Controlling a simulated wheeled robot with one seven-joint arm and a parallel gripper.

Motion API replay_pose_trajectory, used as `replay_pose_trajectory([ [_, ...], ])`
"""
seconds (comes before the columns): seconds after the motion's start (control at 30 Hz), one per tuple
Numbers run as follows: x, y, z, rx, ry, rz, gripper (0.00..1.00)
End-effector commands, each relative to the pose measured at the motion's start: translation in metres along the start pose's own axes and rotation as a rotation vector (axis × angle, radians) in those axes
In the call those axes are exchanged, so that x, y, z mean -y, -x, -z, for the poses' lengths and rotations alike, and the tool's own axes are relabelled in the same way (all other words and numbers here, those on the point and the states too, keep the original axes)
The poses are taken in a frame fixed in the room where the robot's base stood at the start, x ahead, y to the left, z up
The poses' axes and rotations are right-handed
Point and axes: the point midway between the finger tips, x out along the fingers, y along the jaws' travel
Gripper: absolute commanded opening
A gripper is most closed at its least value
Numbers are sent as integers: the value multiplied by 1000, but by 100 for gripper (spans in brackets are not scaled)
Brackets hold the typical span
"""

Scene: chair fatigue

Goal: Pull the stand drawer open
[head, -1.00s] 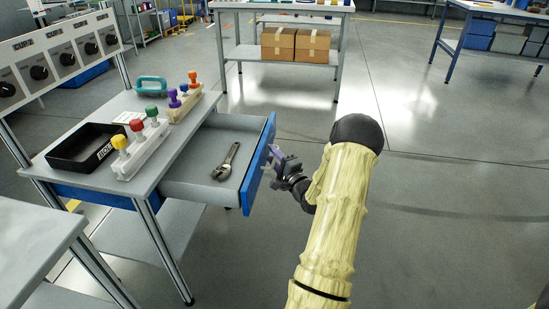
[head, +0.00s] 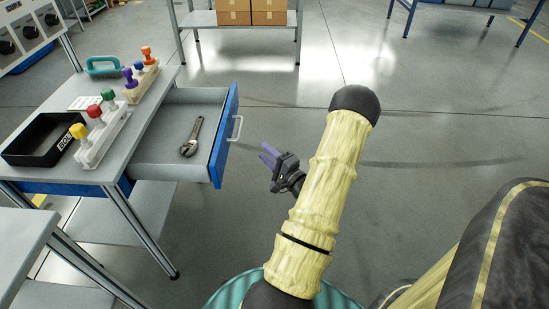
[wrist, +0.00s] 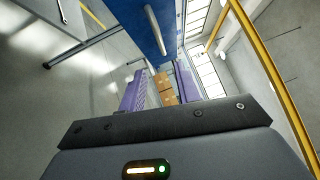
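The stand drawer (head: 165,144) is pulled out to the right of the stand (head: 150,93). Its blue front (head: 224,135) carries a pale bar handle (head: 237,128). An adjustable wrench (head: 191,137) lies inside the drawer. My gripper (head: 268,155) is to the right of the handle, apart from it, with purple fingers. In the wrist view the two purple fingers (wrist: 158,92) stand apart with nothing between them. The blue drawer front (wrist: 130,15) and its handle (wrist: 157,30) show ahead, beyond the fingers.
On the stand top are a black bin (head: 42,139), racks with coloured knobs (head: 102,139) and a teal-handled item (head: 102,67). A grey table (head: 30,245) is at the lower left. A bench with cardboard boxes (head: 250,12) stands behind.

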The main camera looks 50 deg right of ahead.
Motion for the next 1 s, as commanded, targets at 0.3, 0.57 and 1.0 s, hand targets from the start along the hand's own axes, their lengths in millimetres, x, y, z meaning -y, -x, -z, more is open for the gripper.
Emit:
replay_pose_trajectory([
  [0.3, 0, 33, 0, 0, 0, 0, 33],
  [0.57, 0, 33, 0, 1, 0, 0, 33],
  [1.0, 0, 32, 0, 0, 0, 0, 33],
])
